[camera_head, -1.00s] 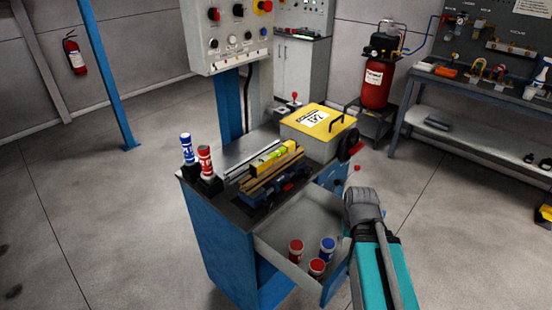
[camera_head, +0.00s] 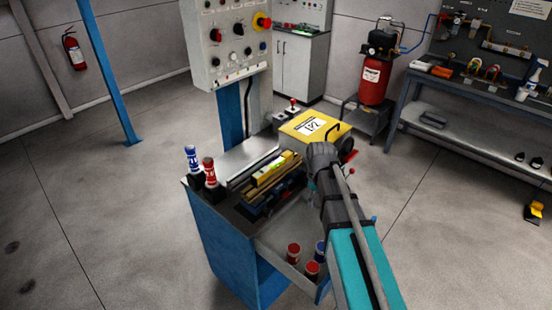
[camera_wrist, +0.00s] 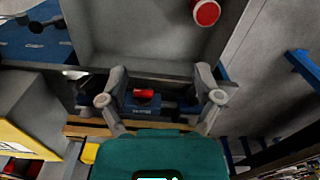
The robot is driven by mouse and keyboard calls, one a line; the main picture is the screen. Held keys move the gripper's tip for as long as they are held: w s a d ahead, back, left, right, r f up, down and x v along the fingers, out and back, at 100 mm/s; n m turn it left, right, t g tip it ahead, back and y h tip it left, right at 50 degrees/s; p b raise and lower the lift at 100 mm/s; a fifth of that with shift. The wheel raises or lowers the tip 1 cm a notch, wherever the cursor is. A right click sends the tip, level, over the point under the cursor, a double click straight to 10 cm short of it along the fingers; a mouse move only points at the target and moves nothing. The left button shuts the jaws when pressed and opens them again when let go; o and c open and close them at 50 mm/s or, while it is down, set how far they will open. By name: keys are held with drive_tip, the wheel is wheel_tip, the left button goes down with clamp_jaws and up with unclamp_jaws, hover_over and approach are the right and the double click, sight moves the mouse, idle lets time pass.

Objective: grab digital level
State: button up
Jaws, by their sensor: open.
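The level (camera_head: 272,166) is a yellow bar with a pale green vial. In the head view it lies along the brown wooden strips of the blue vise (camera_head: 255,211) on the cabinet top. In the wrist view a small yellow piece (camera_wrist: 89,152), probably part of the level, shows beside the teal gripper body, which hides most of what lies there. My gripper (camera_wrist: 161,86) is open, its fingers spread over the vise and the drawer edge, with nothing held between them. In the head view my wrist is right of the level and the fingers are hidden.
An open drawer (camera_head: 270,240) holds red and blue cans. A blue-capped bottle (camera_head: 192,160) and a red-capped bottle (camera_head: 210,172) stand at the cabinet's left corner. A yellow-lidded box (camera_head: 325,127) stands behind the vise. A control panel (camera_head: 228,45) rises behind the cabinet.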

drive_tip(key=w+a+r+n+p, duration=0.6)
drive_tip(key=w+r+n, duration=0.1)
drive_tip(key=r, duration=0.1)
wheel_tip(320, 180, up, 6)
drive_tip(key=n+p, duration=0.7)
drive_tip(key=n, duration=0.2)
hover_over(273, 164)
drive_tip(key=shift+s+d+r, duration=0.1)
drive_tip(key=shift+s+d, duration=0.05)
wheel_tip(273, 164, down, 9)
drive_tip(key=b, duration=0.8)
drive_tip(key=shift+r+b, duration=0.15)
drive_tip(key=shift+b, duration=0.25)
drive_tip(key=shift+f+b, duration=2.6)
clamp_jaws()
